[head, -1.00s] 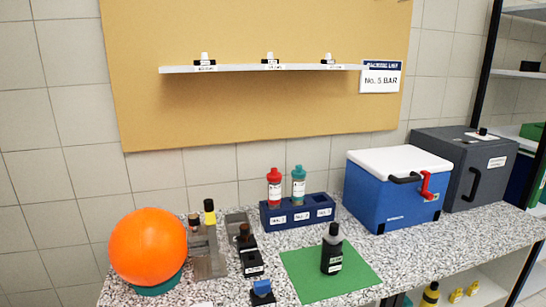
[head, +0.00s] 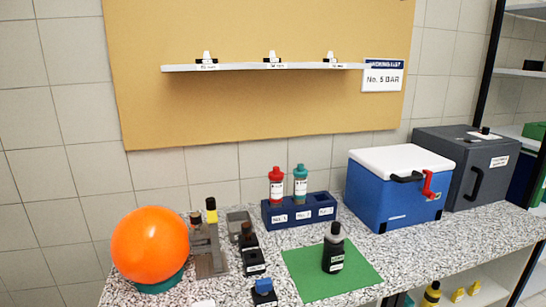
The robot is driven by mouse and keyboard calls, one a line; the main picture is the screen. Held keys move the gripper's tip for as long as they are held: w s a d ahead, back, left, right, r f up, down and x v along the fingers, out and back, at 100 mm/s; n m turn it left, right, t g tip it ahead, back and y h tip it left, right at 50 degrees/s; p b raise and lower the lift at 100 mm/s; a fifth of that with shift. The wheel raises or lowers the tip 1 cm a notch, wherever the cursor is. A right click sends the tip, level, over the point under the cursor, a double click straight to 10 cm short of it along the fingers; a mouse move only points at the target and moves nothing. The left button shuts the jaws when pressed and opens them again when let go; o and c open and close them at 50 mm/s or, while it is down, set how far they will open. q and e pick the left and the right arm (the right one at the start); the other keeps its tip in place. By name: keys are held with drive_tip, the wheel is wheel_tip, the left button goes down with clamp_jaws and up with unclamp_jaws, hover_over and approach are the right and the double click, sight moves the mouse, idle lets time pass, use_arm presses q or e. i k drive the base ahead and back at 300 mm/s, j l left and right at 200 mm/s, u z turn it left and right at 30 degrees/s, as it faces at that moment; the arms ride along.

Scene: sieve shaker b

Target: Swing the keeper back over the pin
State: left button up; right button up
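Neither of my grippers shows in the head view. A grey metal fixture (head: 209,262) stands on the speckled counter, with a black and yellow topped post (head: 211,211) at its back. A dark-capped piece (head: 196,218) stands beside the post. A blue cooler box (head: 392,194) with a white lid has a red latch (head: 428,184) on its front right. I cannot tell which of these parts is the keeper or the pin; they are too small to make out.
An orange ball (head: 150,244) sits on a green ring at the left. A blue rack (head: 290,224) holds red-capped and teal-capped bottles. A black bottle (head: 333,250) stands on a green mat (head: 358,277). A dark grey box (head: 462,178) stands right of the cooler. A narrow shelf (head: 250,67) is above.

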sight(212, 213)
drive_tip(key=i+l+u, duration=0.1)
drive_tip(key=u, duration=0.25)
drive_tip(key=l+u, duration=0.15)
drive_tip(key=u, duration=0.2)
drive_tip(key=i+l+u, duration=0.1)
drive_tip(key=u, duration=0.25)
drive_tip(key=l, duration=0.05)
